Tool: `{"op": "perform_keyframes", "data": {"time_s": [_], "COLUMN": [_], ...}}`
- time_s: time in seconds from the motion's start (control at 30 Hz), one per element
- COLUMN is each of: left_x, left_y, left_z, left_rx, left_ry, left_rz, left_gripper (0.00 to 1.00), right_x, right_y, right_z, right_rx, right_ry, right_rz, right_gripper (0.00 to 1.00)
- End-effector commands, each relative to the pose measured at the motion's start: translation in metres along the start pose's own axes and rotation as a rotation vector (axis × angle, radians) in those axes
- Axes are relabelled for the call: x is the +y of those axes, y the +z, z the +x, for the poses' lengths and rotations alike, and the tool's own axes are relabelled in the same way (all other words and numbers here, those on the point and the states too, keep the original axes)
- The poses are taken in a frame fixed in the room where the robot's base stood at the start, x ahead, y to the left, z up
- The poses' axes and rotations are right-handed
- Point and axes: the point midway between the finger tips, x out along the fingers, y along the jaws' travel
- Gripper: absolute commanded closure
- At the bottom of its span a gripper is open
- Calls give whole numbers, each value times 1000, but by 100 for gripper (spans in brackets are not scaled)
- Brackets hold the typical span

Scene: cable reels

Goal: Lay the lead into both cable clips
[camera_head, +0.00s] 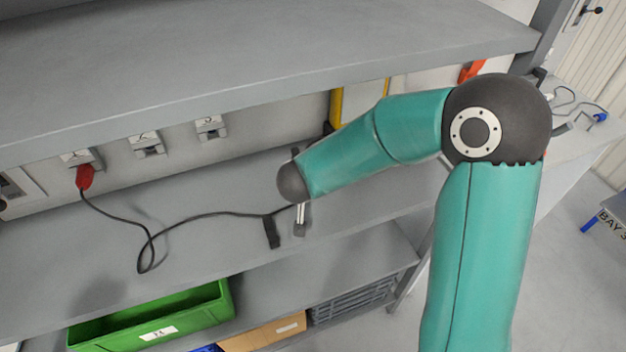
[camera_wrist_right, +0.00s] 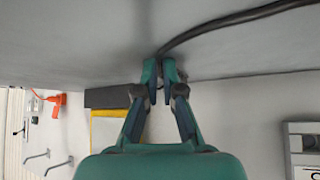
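The black lead (camera_head: 196,216) runs from a red plug (camera_head: 86,177) in the left wall socket, loops on the shelf and goes right toward my right wrist. In the right wrist view my right gripper (camera_wrist_right: 161,68) has its fingertips close together, with the lead (camera_wrist_right: 225,28) running out from between them. In the head view my forearm hides most of this gripper. A small dark piece (camera_head: 271,231) and a thin grey piece (camera_head: 301,219) show beside the wrist; I cannot tell whether either is a cable clip. No clip shows clearly. My left gripper is out of view.
The lead lies on a grey shelf (camera_head: 60,262), with another shelf (camera_head: 250,55) overhead. More sockets (camera_head: 149,145) line the wall. A green crate (camera_head: 150,318) and a cardboard box (camera_head: 262,335) sit below. The shelf left of the loop is clear.

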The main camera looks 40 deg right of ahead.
Motion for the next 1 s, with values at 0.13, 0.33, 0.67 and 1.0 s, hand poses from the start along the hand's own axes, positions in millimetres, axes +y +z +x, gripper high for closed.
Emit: {"op": "perform_keyframes", "data": {"time_s": [0.13,0.33,0.67,1.0], "left_x": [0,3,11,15], "left_y": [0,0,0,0], "left_z": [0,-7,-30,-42], "left_rx": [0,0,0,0], "left_ry": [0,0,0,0], "left_rz": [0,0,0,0], "left_gripper": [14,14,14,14], "right_x": [0,0,1,0], "right_y": [1,-4,-17,-31], "right_z": [0,-5,-20,-36], "right_rx": [-2,-2,-1,2], "right_ry": [1,1,1,0], "right_rz": [0,0,0,2], "right_gripper": [100,100,100,100]}}
